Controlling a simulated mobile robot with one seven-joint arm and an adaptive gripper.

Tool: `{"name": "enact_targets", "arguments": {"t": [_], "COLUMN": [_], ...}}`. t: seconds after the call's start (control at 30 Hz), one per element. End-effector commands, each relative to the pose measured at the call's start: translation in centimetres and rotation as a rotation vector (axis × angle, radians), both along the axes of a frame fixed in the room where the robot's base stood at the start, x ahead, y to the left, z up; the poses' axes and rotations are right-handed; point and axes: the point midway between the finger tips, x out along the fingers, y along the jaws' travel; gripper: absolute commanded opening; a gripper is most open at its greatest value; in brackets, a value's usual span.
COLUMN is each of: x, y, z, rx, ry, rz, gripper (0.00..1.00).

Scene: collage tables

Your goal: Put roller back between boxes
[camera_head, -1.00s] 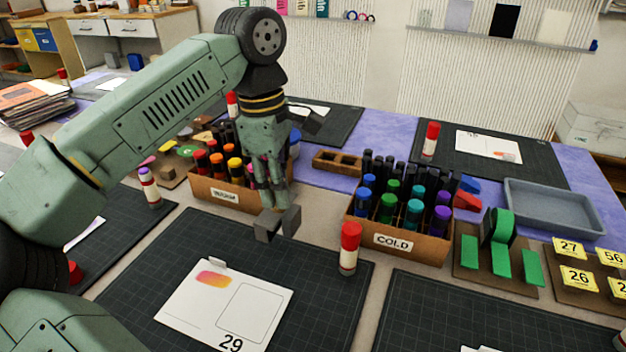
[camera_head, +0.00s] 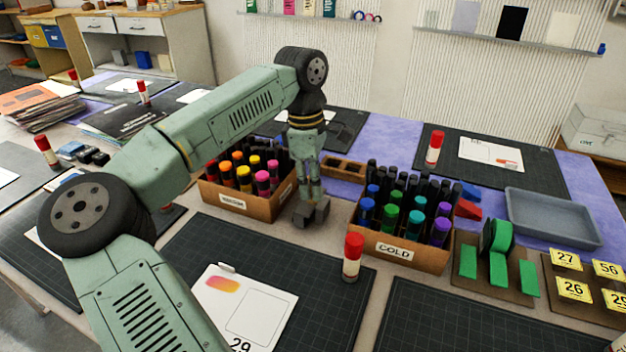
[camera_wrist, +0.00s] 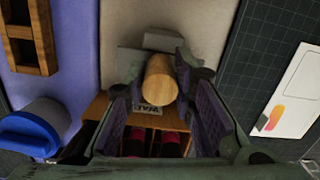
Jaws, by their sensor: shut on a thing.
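My gripper (camera_head: 308,188) points down at the gap between the WARM box (camera_head: 236,204) and the COLD box (camera_head: 400,252). It is shut on the roller, whose round wooden handle (camera_wrist: 160,80) shows between the fingers in the wrist view. A grey blocky part (camera_head: 311,213) shows below the fingers, close to the WARM box's right side. Whether it touches the table I cannot tell. Both cardboard boxes hold upright markers, warm colours left and cool colours right. The WARM box also shows in the wrist view (camera_wrist: 97,108), its label partly covered by the handle.
A red-capped glue stick (camera_head: 352,258) stands in front of the COLD box's left corner. A wooden tray (camera_head: 343,167) lies behind the gap. A cutting mat (camera_head: 190,250) with a white card (camera_head: 245,308) lies in front. A grey tray (camera_head: 553,215) is at right.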

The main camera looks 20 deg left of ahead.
Motion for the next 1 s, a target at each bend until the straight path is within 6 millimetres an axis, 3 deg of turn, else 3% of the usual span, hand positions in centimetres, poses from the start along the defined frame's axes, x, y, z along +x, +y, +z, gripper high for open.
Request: {"name": "enact_targets", "arguments": {"t": [0.6,0.63,0.9,1.0], "x": [-0.1,-0.1,-0.1,-0.1], "y": [0.0,0.0,0.0,0.0], "z": [-1.4,-1.5,-1.3,-1.3], "rx": [0.0,-0.001,0.0,0.0], "ry": [0.004,0.006,0.003,0.002], "rz": [0.0,-0.001,0.0,0.0], "gripper": [0.0,0.24,0.42,0.44]}}
